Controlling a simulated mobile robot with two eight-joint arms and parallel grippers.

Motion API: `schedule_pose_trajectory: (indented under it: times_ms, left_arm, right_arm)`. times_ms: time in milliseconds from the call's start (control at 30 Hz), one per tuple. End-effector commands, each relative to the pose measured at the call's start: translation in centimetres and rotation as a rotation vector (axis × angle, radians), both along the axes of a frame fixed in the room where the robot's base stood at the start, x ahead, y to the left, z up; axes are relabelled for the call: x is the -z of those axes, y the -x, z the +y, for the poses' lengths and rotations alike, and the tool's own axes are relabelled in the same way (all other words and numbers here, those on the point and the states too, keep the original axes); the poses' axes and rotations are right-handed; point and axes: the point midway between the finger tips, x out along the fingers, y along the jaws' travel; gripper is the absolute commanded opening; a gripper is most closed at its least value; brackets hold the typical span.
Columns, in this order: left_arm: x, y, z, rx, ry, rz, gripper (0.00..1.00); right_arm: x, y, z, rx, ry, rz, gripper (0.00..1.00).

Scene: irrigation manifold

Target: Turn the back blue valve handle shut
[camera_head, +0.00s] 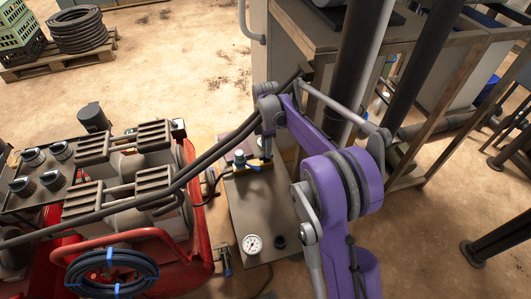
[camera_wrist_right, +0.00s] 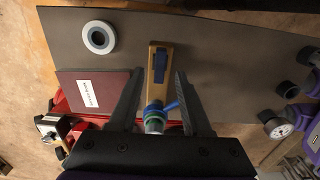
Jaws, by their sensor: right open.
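In the right wrist view, a blue valve handle (camera_wrist_right: 160,65) lies lengthwise along a brass body (camera_wrist_right: 153,87) on a grey panel (camera_wrist_right: 225,60). A green-blue round fitting (camera_wrist_right: 154,121) with a small blue lever (camera_wrist_right: 173,105) sits nearer the wrist. My right gripper (camera_wrist_right: 159,75) is open, its fingers on either side of the brass body, with gaps visible. Whether it touches anything is unclear. In the head view, my right gripper (camera_head: 267,150) points down over the panel (camera_head: 240,215), beside the blue-topped fitting (camera_head: 239,158), and partly hides the valve. My left gripper is not in view.
A pressure gauge (camera_head: 252,244) stands on the panel's front part. A white ring (camera_wrist_right: 98,38) and a dark red labelled booklet (camera_wrist_right: 92,92) lie at its other end. A red-framed machine (camera_head: 110,190) with a dark hose crowds the left. A wooden bench (camera_head: 400,60) stands behind.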

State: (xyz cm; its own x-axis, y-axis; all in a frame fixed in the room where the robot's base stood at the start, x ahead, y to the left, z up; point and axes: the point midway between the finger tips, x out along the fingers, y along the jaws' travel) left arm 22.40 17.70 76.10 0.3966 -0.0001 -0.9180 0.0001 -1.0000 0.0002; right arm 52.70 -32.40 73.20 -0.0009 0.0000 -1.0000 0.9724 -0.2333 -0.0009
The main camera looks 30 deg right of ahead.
Motion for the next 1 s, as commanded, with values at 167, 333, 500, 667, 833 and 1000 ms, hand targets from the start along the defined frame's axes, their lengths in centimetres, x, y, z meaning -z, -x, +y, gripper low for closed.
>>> schedule_pose_trajectory:
  times_ms: [167, 333, 500, 667, 833, 1000]
  left_arm:
    - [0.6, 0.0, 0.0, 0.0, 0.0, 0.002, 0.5]
    - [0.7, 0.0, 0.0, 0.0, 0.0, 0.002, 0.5]
    - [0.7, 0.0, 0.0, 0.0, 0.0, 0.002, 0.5]
    - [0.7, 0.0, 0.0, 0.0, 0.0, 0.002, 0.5]
    - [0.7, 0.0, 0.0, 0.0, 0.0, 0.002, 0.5]
    - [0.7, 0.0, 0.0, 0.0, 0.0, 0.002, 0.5]
  right_arm:
    - [2.4, 0.0, 0.0, 0.0, 0.0, 0.0, 0.49]
    - [3.2, 0.0, 0.0, 0.0, 0.0, 0.0, 0.49]
    - [3.2, 0.0, 0.0, 0.0, 0.0, -0.001, 0.49]
    - [3.1, 0.0, 0.0, 0.0, 0.0, -0.001, 0.33]
    - [3.1, 0.0, 0.0, 0.0, 0.0, -0.001, 0.02]
    - [3.1, 0.0, 0.0, 0.0, 0.0, -0.001, 0.0]
